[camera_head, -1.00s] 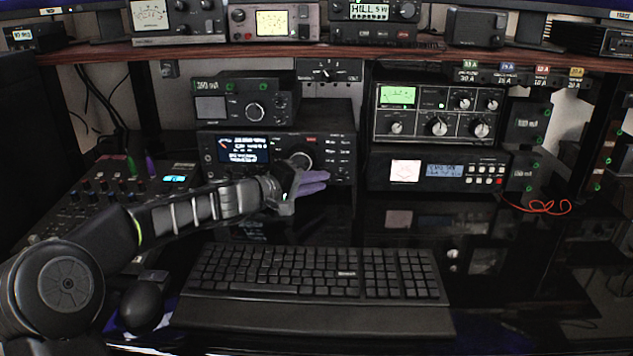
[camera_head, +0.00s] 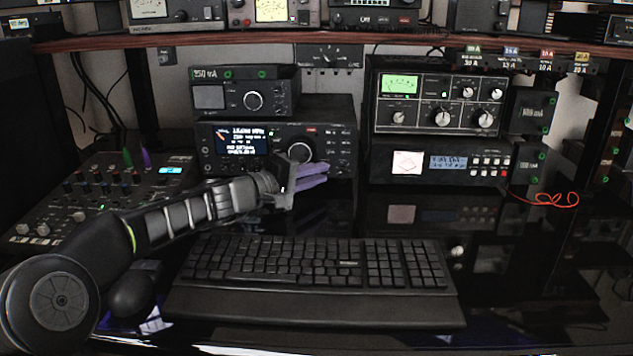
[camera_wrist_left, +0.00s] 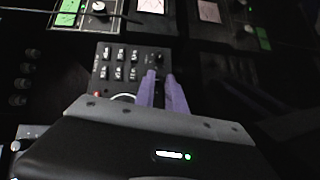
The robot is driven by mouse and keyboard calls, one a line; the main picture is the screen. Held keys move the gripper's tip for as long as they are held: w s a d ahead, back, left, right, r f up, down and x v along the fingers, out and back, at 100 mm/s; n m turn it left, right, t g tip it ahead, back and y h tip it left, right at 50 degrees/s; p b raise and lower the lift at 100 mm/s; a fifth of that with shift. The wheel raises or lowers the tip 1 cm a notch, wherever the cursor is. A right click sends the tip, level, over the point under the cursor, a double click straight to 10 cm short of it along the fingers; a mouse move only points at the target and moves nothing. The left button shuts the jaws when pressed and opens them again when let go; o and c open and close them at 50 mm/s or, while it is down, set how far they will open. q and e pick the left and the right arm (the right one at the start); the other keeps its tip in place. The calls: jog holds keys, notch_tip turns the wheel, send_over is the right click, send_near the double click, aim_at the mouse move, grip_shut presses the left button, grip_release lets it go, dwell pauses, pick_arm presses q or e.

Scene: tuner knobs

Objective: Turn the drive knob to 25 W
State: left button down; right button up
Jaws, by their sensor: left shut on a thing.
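A black transceiver (camera_head: 225,164) with a lit blue-and-white display (camera_head: 240,140) and a large tuning dial (camera_head: 302,148) stands at the middle left in the head view. My left gripper (camera_head: 328,174) reaches its lower right front with two purple fingers. They are close together, shut on a small control that I take for the drive knob. The fingers hide this knob, and its label and setting cannot be read. In the left wrist view, the fingertips (camera_wrist_left: 160,76) meet the front panel (camera_wrist_left: 168,58) beside small buttons. My right gripper is not in view.
A black keyboard (camera_head: 310,262) lies in front, with a mouse (camera_head: 131,294) at its left. A mixer (camera_head: 100,190) is at the left. Another small radio (camera_head: 253,94) sits above the transceiver. Other units (camera_head: 437,163) stand at the right.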

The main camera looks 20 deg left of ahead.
pick_arm(q)
jog(key=c, duration=1.4)
grip_release()
jog(key=shift+v, duration=3.9)
